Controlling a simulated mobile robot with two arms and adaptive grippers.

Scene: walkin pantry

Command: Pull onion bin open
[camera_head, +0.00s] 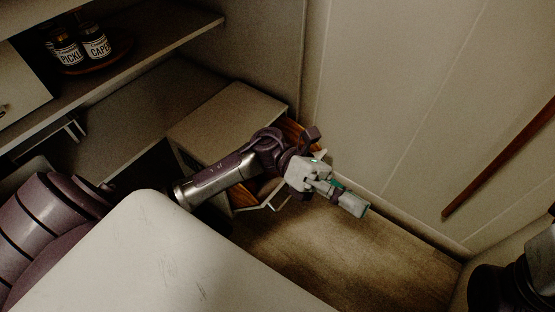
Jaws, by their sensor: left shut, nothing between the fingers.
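The onion bin (243,199) is a light drawer with a brown wooden inside, under the top of a low cabinet (228,112) in the middle of the head view. It stands partly pulled out, and brownish contents show dimly in it. My left forearm and wrist lie across it and hide much of its front and opening. My left gripper (350,201) is to the right of the bin, past its front, over the floor. Its fingers are shut with nothing between them. I cannot tell whether the gripper body touches the bin. My right gripper is not in view.
A shelf (150,46) at upper left holds two dark labelled jars (82,50) on a round wooden tray. A pale panelled wall (400,90) with a dark red-brown bar (500,160) closes the right side. Wooden floor (350,250) is clear below my left gripper.

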